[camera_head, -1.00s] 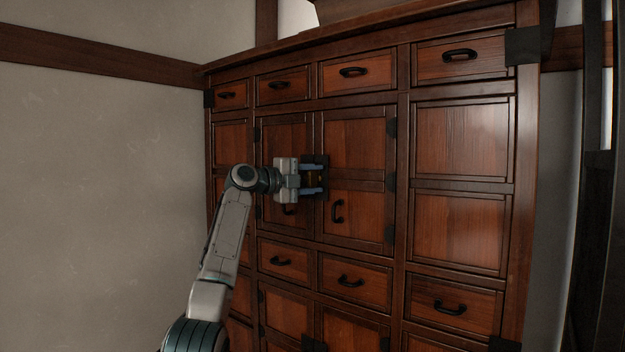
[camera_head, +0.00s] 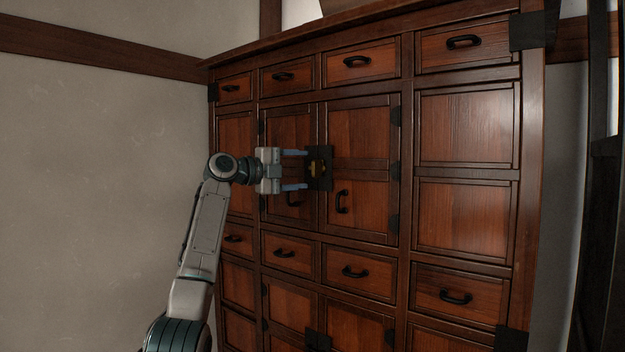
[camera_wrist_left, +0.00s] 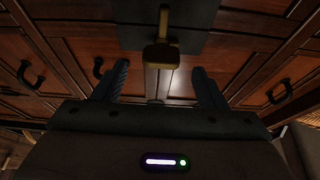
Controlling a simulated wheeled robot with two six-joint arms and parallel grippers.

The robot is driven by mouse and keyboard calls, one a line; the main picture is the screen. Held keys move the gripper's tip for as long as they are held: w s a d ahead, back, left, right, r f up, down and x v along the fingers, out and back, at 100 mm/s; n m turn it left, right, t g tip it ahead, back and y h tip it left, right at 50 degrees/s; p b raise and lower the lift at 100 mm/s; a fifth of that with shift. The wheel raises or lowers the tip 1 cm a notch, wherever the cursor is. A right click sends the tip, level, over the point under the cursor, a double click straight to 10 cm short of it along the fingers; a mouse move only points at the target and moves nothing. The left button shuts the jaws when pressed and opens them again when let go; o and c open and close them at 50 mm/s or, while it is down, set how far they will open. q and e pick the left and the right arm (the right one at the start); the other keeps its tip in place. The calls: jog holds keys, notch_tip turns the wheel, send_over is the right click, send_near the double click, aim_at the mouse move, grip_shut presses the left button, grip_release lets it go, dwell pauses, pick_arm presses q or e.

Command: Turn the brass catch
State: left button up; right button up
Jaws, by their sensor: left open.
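The brass catch (camera_head: 317,167) is a small yellow piece on a dark metal plate (camera_head: 325,181) where the two middle cabinet doors meet. In the left wrist view the catch (camera_wrist_left: 161,52) shows as a stem with a wider block at its end, and the dark plate (camera_wrist_left: 205,30) lies behind it. My left gripper (camera_head: 306,170) is open and faces the catch from the left, its fingers one above the other in the head view. In the left wrist view its fingertips (camera_wrist_left: 158,72) are spread to either side of the catch, with nothing between them touching it. My right gripper is not in view.
The wooden cabinet (camera_head: 408,120) fills the middle, with black drawer handles around the doors. A black door handle (camera_head: 342,201) sits just below and right of the plate. A dark post (camera_head: 600,200) stands at the far right. The pale wall (camera_head: 90,190) at left is clear.

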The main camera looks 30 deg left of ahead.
pick_arm(q)
jog(key=b+v, duration=0.1)
jog(key=v, duration=0.4)
dwell(0.5)
